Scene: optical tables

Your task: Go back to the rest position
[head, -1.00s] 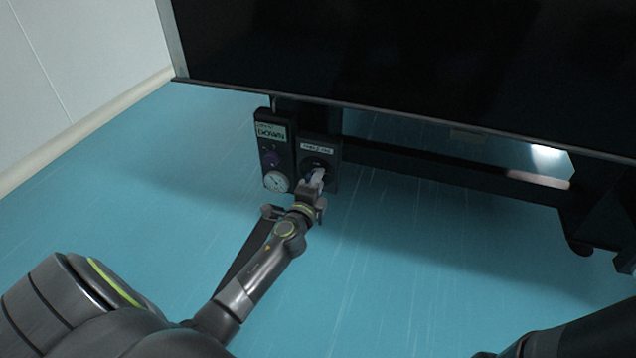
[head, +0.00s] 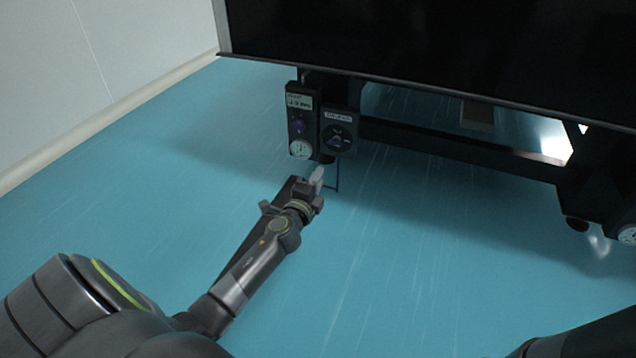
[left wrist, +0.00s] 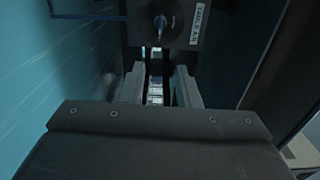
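My left gripper (head: 317,180) is in front of and below the control boxes under the table, clear of them in the head view. In the left wrist view its two fingers (left wrist: 158,88) stand apart with a gap between them and nothing held. The right-hand control box (head: 338,133) has a label and a round dial; the dial (left wrist: 160,22) also shows at the top of the left wrist view. My right gripper is out of view.
The dark optical table (head: 420,45) spans the top of the head view, with a crossbar (head: 460,141) and a caster-footed leg below its edge. The blue floor (head: 420,240) in front is clear. A white wall (head: 110,60) stands at left.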

